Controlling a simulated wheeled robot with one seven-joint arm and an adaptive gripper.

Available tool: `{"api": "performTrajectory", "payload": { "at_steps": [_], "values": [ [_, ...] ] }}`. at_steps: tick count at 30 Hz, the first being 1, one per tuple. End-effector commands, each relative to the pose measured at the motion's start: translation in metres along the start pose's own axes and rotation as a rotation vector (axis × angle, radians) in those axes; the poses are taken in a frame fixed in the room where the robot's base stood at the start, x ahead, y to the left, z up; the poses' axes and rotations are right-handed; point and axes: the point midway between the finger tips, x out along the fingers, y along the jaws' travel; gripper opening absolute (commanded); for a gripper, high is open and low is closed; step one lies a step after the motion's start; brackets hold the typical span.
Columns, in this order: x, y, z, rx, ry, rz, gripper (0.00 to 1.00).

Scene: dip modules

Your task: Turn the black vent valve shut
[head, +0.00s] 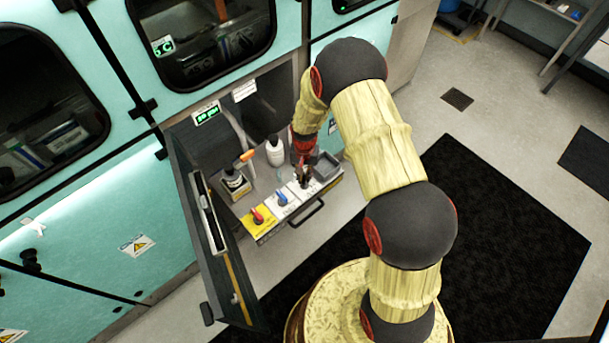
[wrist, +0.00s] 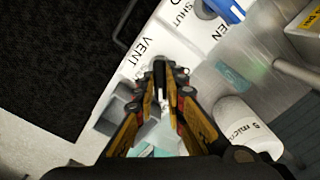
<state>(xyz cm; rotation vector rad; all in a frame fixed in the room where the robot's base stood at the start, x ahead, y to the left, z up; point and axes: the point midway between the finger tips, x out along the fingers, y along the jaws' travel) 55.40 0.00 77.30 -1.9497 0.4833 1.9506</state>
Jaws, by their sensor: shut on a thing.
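The black vent valve (wrist: 159,70) is on a white panel block marked VENT, seen in the wrist view. My gripper (wrist: 166,88) is closed around its dark handle, with one finger on each side. The fingers hide most of the handle, so its exact angle is hard to tell. In the head view my gripper (head: 303,172) reaches down onto the right end of the valve row, and the black handle is mostly covered there.
A blue valve (head: 281,197) and a red valve (head: 258,216) on a yellow block stand left of my gripper. A grey tray (head: 326,166) is at right. An open door (head: 190,215) flanks the left.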

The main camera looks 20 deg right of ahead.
Motion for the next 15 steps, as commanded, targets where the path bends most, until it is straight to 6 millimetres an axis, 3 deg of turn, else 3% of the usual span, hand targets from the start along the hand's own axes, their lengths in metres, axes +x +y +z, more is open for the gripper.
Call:
{"api": "performTrajectory", "payload": {
  "at_steps": [15],
  "values": [
    [-0.0001, -0.0001, 0.0001, 0.459, 0.0, 0.0, 0.0]
  ]
}}
